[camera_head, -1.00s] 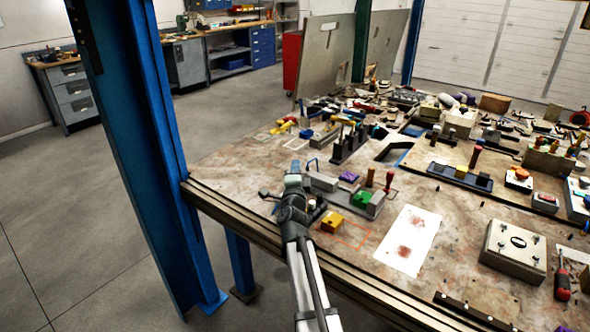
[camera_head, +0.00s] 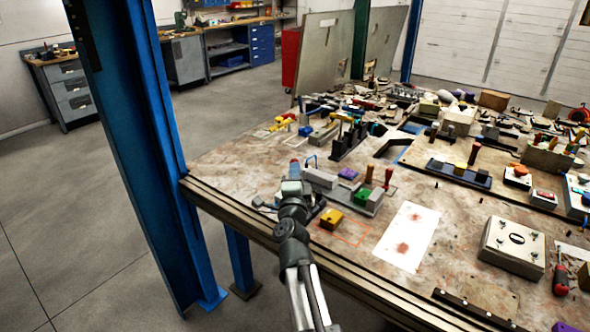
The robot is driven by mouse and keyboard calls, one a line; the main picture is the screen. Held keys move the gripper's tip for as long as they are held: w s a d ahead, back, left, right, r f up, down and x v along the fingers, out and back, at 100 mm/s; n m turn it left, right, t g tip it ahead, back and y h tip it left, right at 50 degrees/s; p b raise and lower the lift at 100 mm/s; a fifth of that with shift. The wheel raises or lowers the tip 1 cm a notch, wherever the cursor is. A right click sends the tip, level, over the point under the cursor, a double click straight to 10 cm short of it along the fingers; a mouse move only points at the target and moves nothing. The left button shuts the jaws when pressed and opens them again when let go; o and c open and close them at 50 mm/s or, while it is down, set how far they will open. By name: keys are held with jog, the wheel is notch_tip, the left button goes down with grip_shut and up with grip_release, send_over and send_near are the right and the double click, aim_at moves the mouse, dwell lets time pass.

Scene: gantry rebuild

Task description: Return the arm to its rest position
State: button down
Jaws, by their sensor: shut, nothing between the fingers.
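My arm reaches up from the bottom of the head view over the table's front edge. My gripper (camera_head: 291,189) is at its far end, above the near left part of the workbench (camera_head: 240,165). It is shut and holds nothing. Its fingertips are small and hard to make out against the arm.
A blue post (camera_head: 140,150) stands at the bench's left corner. A white stained sheet (camera_head: 408,236) lies right of the yellow block. A beige box (camera_head: 512,247) and a red screwdriver (camera_head: 560,280) are at the right. Clutter fills the back; the bench's left corner is mostly clear.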

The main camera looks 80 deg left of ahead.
jog(key=shift+s+d+r, duration=0.1)
jog(key=shift+d+r, duration=0.15)
jog(key=shift+d, duration=0.35)
jog(key=shift+s+d+r, duration=0.1)
jog(key=shift+d+r, duration=0.1)
jog(key=shift+d, duration=0.4)
